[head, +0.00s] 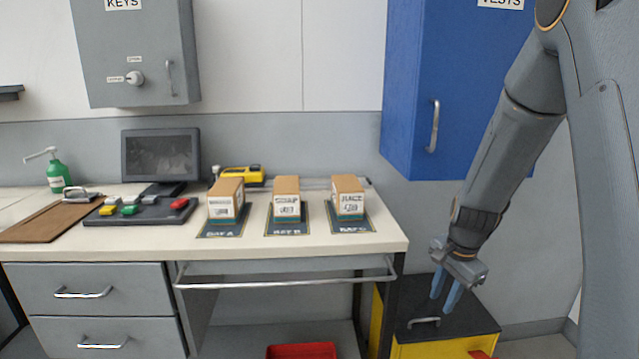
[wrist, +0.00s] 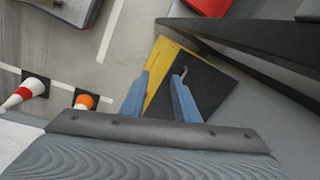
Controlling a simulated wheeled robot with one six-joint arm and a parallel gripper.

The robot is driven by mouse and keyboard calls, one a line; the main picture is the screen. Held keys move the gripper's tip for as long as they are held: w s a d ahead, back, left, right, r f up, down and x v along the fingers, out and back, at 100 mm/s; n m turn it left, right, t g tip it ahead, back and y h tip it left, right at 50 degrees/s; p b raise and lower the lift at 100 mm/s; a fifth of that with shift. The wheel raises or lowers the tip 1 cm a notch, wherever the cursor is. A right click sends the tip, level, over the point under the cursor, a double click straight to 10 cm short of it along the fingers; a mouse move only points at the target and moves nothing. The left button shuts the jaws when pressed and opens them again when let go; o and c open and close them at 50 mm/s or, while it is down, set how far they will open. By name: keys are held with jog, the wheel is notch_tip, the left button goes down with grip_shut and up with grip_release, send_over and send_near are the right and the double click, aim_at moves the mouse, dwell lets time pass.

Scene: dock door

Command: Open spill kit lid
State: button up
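The spill kit is a yellow box (head: 440,349) with a flat dark lid (head: 470,317) that lies closed, on the floor right of the desk. A grey handle (head: 424,322) stands on the lid. My gripper (head: 446,297) hangs above the lid, its blue fingers pointing down. In the wrist view, the gripper (wrist: 158,90) has its two fingers apart with nothing between them. The lid (wrist: 205,85) and its handle (wrist: 183,72) lie below and beyond the fingertips, and the handle is not touched. The lower part of the box is out of the head view.
A desk (head: 300,245) with a rail stands left of the box, with several boxes on top. A blue cabinet (head: 455,90) hangs on the wall above. A red bin (head: 301,351) sits under the desk. The wrist view shows two cones (wrist: 25,92) on the floor.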

jog(key=s+a+r+n, duration=0.2)
jog(key=s+a+n, duration=0.1)
jog(key=s, duration=0.4)
jog(key=s+a+r+n+g, duration=0.1)
jog(key=s+a+r+n, duration=0.1)
jog(key=s+a+n, duration=0.2)
jog(key=s+a+r+n, duration=0.3)
jog(key=s+n, duration=0.3)
jog(key=s, duration=0.5)
jog(key=shift+a+g, duration=0.4)
jog(key=shift+a, duration=0.05)
